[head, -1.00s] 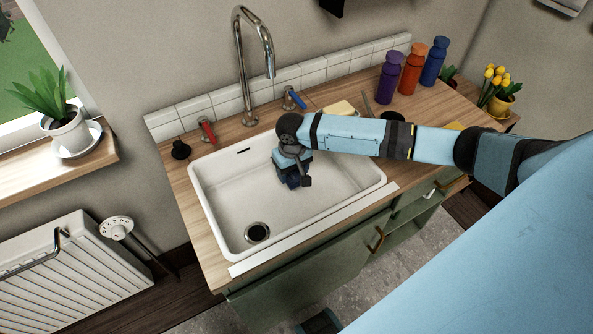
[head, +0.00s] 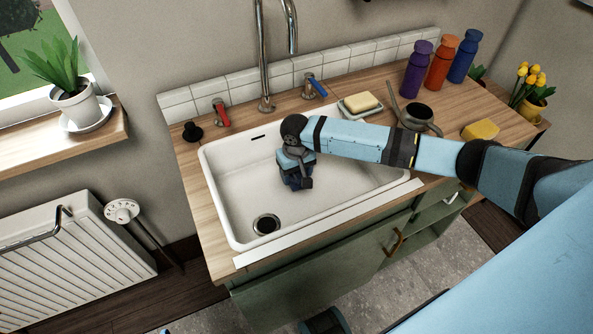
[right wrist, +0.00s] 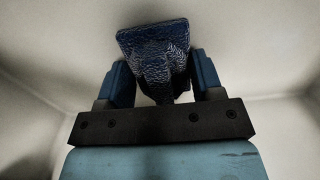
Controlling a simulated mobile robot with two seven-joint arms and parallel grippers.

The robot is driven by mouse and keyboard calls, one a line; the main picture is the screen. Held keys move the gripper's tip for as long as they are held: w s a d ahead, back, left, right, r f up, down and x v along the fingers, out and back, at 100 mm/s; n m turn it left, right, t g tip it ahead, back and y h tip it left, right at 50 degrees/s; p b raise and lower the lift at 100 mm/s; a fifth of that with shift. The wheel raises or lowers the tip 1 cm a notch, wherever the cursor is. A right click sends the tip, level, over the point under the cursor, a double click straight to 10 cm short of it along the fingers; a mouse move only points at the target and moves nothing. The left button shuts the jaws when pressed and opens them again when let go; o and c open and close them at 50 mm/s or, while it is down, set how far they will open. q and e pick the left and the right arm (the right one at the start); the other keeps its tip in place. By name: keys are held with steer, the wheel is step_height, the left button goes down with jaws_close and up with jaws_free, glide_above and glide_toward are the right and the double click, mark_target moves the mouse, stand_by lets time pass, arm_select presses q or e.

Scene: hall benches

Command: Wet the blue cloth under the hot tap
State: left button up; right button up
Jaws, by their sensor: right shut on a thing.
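The white sink (head: 228,203) is set in a wooden counter. The chrome tap (head: 264,70) stands behind it, its top cut off in the head view; no water shows at the spout. The red-handled tap lever (head: 220,112) is left of the spout and the blue-handled one (head: 316,86) right of it. My right gripper (head: 297,181) is inside the sink area, below the spout in the picture. In the right wrist view, it is shut on the dark blue crumpled cloth (right wrist: 155,48), which sticks out beyond the fingers (right wrist: 160,85). My left gripper is out of view.
A soap bar (head: 362,102) on a dish, a grey can-like vessel (head: 418,115) and a yellow sponge (head: 480,130) sit right of the sink. Purple (head: 416,70), orange (head: 442,64) and blue (head: 464,56) bottles stand behind. A black plug (head: 192,132) lies left.

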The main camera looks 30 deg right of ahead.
steer(key=shift+f, duration=0.15)
steer(key=o, duration=1)
step_height(320, 180, up, 14)
steer(key=shift+f+p, duration=0.15)
steer(key=shift+p, duration=0.95)
steer(key=shift+s, duration=0.1)
